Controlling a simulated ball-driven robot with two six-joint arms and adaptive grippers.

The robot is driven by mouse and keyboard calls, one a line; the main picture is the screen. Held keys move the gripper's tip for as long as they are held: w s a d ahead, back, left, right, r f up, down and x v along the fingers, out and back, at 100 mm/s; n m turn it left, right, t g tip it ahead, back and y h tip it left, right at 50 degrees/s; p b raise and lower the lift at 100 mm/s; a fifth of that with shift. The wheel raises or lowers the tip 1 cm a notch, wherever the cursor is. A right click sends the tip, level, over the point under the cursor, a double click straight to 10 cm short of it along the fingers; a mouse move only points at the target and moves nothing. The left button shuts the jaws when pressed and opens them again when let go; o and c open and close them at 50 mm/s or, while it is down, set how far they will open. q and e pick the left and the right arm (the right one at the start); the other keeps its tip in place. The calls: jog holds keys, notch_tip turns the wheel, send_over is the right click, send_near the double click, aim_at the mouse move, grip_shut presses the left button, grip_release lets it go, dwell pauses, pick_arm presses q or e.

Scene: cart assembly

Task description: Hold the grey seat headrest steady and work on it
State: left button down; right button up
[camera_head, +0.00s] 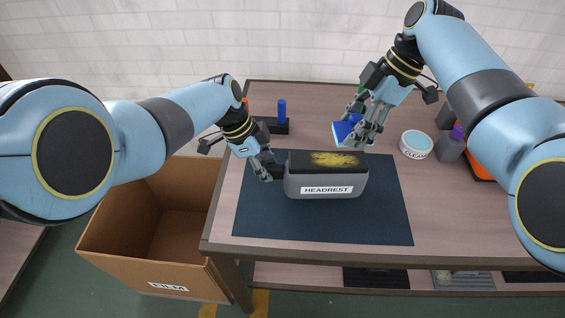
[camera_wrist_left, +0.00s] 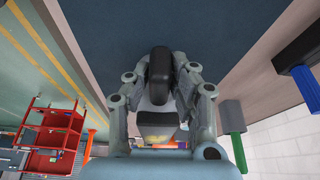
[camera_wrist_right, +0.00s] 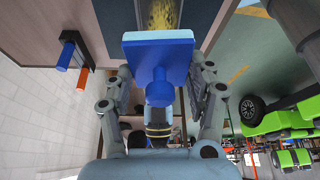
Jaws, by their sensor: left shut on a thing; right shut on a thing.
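The grey headrest (camera_head: 290,187) has a white HEADREST label and a black top with a yellow patch (camera_head: 335,159). It sits on the dark mat (camera_head: 320,226). My left gripper (camera_head: 268,170) is at its left end, shut on a dark rounded part of it; this part shows between the fingers in the left wrist view (camera_wrist_left: 160,65). My right gripper (camera_head: 362,138) is behind the headrest's right side, shut on the knob of a blue pad (camera_wrist_right: 158,48). The pad also shows in the head view (camera_head: 345,131), apart from the headrest. Whether it touches the table is unclear.
A white labelled tub (camera_head: 415,142) and a purple-capped grey bottle (camera_head: 452,146) stand to the right. A dark holder with a blue peg (camera_head: 282,110) is at the back left. An open cardboard box marked FILM (camera_head: 130,270) stands beside the table. The mat's front is clear.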

aim_at(341, 130)
dwell(0.5)
jog(key=a+f, duration=0.3)
jog(key=shift+s+a+f, duration=0.1)
jog(key=shift+s, duration=0.05)
jog(key=shift+f, duration=0.9)
jog(key=shift+f, duration=0.95)
jog(key=shift+w+d+f, duration=0.1)
jog(key=shift+w+d, duration=0.05)
jog(key=shift+d, duration=1.45)
jog(key=shift+w+d, duration=0.1)
jog(key=shift+d, duration=1.45)
jog(key=shift+s+a, duration=0.1)
jog(key=shift+a, duration=1.55)
jog(key=shift+s+a, duration=0.2)
jog(key=shift+a, duration=1.3)
